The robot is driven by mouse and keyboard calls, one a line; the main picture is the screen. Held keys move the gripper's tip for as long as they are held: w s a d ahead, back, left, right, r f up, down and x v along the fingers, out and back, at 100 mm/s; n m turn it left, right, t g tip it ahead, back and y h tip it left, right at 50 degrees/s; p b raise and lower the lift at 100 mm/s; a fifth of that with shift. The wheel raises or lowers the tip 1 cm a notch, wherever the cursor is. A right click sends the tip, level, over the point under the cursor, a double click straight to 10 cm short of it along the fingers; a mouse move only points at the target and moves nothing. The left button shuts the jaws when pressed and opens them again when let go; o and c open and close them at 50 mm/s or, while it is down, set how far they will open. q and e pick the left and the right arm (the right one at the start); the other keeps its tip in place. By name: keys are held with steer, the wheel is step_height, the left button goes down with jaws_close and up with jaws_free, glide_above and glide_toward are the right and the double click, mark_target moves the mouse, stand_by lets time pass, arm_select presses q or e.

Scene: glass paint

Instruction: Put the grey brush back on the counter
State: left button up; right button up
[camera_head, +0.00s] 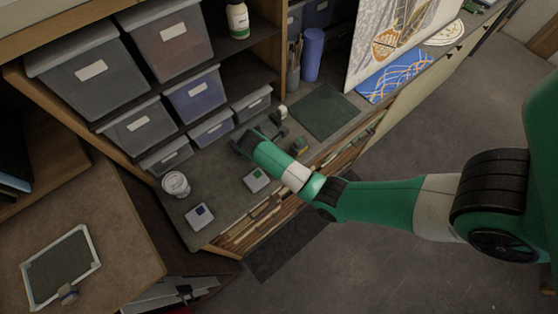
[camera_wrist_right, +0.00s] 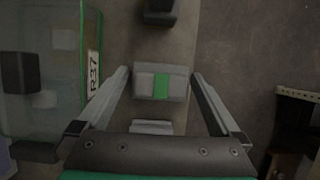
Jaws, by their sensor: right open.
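My right gripper (camera_wrist_right: 161,76) is open. In the right wrist view a grey block with a green band (camera_wrist_right: 145,84) lies between the fingertips, with a narrow gap on each side. I cannot tell for sure whether this block is the grey brush. In the head view my right arm comes in from the right and its gripper (camera_head: 280,131) is low over the counter (camera_head: 222,188), partly hidden by the wrist. A small dark and white object (camera_head: 281,112) is beside it. A small block with green and yellow (camera_head: 301,146) lies to its right. My left gripper is not in view.
A dark green mat (camera_head: 323,111) lies right of the gripper. Grey bins (camera_head: 169,38) rise behind. The wrist view shows a clear pane (camera_wrist_right: 45,110) at left.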

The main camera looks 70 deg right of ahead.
steer(key=shift+f+b, duration=0.25)
steer(key=shift+b, duration=0.1)
steer(key=p+v, duration=0.2)
steer(key=v, duration=0.4)
steer(key=shift+d+r, duration=0.1)
steer(key=shift+p+v, duration=2.9)
steer(key=shift+p, duration=0.05)
steer(key=shift+w, duration=0.1)
